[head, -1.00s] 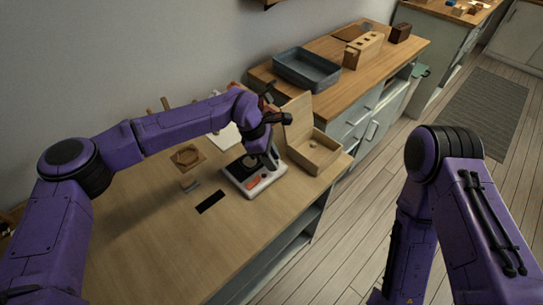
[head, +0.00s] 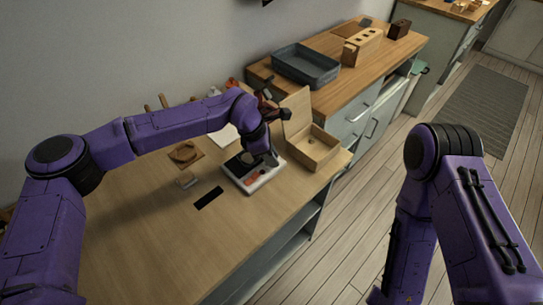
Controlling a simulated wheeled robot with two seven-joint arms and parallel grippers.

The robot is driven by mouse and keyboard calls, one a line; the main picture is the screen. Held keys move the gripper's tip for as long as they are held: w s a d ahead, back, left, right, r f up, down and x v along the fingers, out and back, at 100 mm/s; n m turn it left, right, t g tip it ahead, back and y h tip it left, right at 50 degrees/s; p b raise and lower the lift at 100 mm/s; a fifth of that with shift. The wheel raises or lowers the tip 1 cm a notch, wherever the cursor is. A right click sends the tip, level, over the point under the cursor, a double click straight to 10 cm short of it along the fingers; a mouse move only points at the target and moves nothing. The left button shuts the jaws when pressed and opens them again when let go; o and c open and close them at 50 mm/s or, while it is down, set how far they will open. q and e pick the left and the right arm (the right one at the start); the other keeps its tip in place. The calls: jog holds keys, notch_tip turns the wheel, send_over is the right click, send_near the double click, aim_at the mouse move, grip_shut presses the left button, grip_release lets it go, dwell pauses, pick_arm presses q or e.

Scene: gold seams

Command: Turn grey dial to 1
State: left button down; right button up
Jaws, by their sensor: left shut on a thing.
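A white panel (head: 262,184) with a dark top face and an orange-red part (head: 250,181) lies on the wooden table. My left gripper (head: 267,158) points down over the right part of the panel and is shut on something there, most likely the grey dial. The gripper covers the dial, so its pointer and numbers cannot be read. My right arm (head: 445,200) hangs at the right; its gripper is out of the picture.
An open wooden box (head: 315,150) stands just right of the panel. A black strip (head: 209,198) and a small block (head: 188,181) lie left of it. A grey tray (head: 305,65) stands on the counter behind. The table's front is clear.

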pick_arm(q)
jog(key=n+t, duration=0.1)
jog(key=n, duration=0.1)
jog(key=n+t+b, duration=0.1)
jog(key=n, duration=0.2)
jog(key=shift+s+n+y+b, duration=0.1)
jog(key=shift+n+y+b, duration=0.2)
jog(key=shift+y, duration=0.1)
jog(key=n+b, duration=0.1)
jog(key=n, duration=0.1)
jog(key=n+t+y, duration=0.1)
jog(key=n, duration=0.2)
jog(key=shift+s+d+t+b, duration=0.2)
jog(key=shift+t+b, duration=0.1)
jog(key=shift+b, duration=0.1)
jog(key=n+y+b, duration=0.1)
jog(key=n, duration=0.2)
jog(key=n+y, duration=0.1)
jog(key=n, duration=0.1)
jog(key=shift+d+n+t+b, duration=0.15)
jog(key=shift+n+t+b, duration=0.15)
jog(key=shift+n+b, duration=0.1)
jog(key=n+y+b, duration=0.1)
jog(key=n+y, duration=0.1)
jog(key=n, duration=0.2)
jog(key=shift+d+n, duration=0.15)
jog(key=shift+n, duration=0.25)
jog(key=shift+s, duration=0.1)
